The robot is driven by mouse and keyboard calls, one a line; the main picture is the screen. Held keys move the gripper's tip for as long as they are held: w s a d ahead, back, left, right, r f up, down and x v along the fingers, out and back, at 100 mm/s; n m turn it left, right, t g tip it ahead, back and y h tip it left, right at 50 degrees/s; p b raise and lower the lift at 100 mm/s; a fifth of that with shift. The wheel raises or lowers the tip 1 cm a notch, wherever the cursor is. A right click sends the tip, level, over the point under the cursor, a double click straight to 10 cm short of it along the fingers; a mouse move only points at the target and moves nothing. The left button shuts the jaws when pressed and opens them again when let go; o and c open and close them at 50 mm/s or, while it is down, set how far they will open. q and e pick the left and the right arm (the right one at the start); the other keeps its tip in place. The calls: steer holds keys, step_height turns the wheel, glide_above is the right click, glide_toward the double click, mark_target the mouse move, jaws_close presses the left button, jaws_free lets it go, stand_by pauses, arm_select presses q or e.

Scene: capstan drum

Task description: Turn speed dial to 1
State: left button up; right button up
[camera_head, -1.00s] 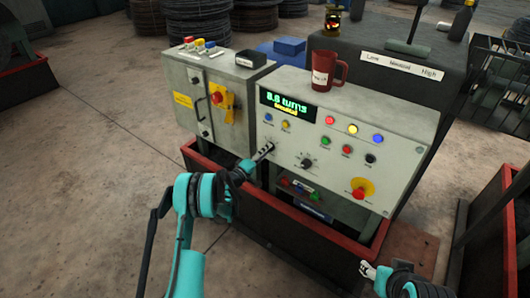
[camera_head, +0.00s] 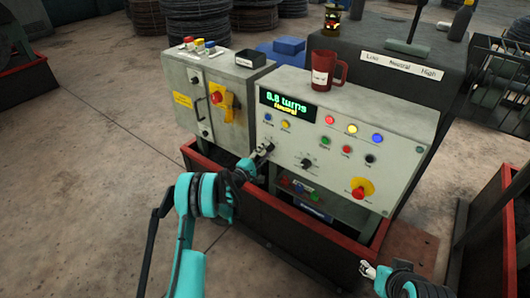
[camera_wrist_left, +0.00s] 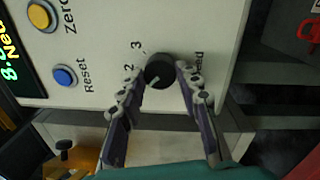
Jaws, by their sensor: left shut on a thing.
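The speed dial is a round black knob (camera_wrist_left: 160,71) on the control panel (camera_head: 400,113), with the marks 2 and 3 and part of the word "Speed" beside it in the left wrist view. A pale pointer line shows on its face. My left gripper (camera_head: 266,150) is at the lower left of the panel. In the left wrist view its two fingers (camera_wrist_left: 159,80) stand on both sides of the knob and are shut on it. The mark 1 is hidden. My right gripper (camera_head: 368,270) is at the bottom right, away from the panel; its jaws are too small to judge.
A second black knob (camera_head: 307,163) sits right of my left gripper. The panel bears several buttons, a green display (camera_head: 287,105) and a red emergency knob (camera_head: 361,188). A red mug (camera_head: 324,70) stands on top. A red-rimmed trough (camera_head: 290,220) lies below.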

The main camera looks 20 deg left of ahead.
stand_by(0.3)
arm_select(q)
steer(key=o, duration=1.2)
steer(key=shift+c, duration=0.2)
steer(key=shift+s, duration=0.1)
steer(key=v, duration=0.7)
steer(key=shift+s, duration=0.15)
